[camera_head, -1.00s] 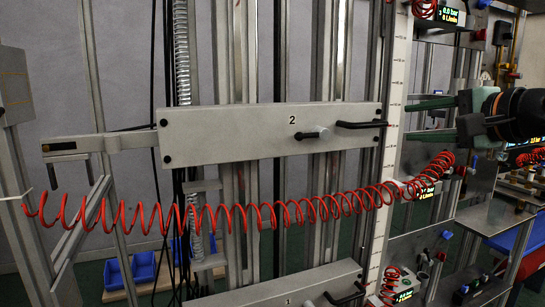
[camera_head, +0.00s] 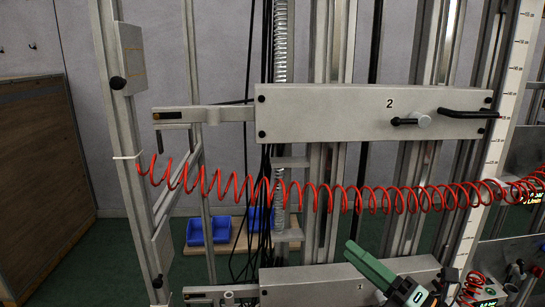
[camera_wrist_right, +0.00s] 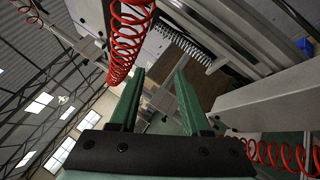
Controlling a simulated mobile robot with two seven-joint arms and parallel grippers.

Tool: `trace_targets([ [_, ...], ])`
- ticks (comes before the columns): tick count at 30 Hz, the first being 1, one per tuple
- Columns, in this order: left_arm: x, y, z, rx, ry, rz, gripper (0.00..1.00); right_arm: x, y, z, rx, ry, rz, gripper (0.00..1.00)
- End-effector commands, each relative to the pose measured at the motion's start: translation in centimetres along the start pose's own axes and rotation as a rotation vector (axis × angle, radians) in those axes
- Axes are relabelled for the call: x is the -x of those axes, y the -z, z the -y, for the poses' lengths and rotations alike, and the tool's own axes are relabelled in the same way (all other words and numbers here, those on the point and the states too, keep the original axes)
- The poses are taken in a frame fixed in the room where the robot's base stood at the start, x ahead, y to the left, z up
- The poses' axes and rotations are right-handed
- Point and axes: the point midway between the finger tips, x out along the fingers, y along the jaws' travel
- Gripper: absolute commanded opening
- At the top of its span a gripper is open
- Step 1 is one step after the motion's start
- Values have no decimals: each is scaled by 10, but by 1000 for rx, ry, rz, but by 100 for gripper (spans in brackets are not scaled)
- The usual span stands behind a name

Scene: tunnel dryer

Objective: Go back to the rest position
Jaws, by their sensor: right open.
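My right gripper (camera_head: 353,247) shows at the lower middle of the head view, in front of the lower grey plate (camera_head: 315,285), with its green finger pointing up and left. In the right wrist view its two green fingers (camera_wrist_right: 159,74) stand apart with nothing between them, so it is open and empty. The fingers look clear of the machine, though the exact gap cannot be told. My left gripper is not in view.
A grey plate marked 2 (camera_head: 330,111) with black handles spans the upper middle. A red coiled hose (camera_head: 330,198) hangs across the frame; coils also show close by in the right wrist view (camera_wrist_right: 128,40). Blue bins (camera_head: 202,230) and a wooden panel (camera_head: 45,180) stand behind at left.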

Motion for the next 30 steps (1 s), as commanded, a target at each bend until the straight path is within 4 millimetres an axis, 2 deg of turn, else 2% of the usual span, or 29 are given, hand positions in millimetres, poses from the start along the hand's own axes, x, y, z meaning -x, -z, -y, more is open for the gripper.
trace_targets([
  [1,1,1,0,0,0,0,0,12,11,24,-184,43,71,47],
  [5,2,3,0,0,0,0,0,52,39,87,-642,165,281,47],
  [7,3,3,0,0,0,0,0,81,63,122,-881,242,407,47],
  [9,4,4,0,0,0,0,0,113,92,153,-1107,321,539,47],
  [13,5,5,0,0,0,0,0,175,155,195,-1466,460,781,47],
  [15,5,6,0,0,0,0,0,206,189,207,-1621,525,901,47],
  [18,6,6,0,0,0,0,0,240,229,215,-1787,598,1044,47],
  [21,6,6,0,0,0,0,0,262,257,217,-1893,645,1142,47],
  [24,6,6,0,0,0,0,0,273,272,216,-1946,668,1193,47],
  [30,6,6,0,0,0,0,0,276,275,217,-1957,674,1205,47],
])
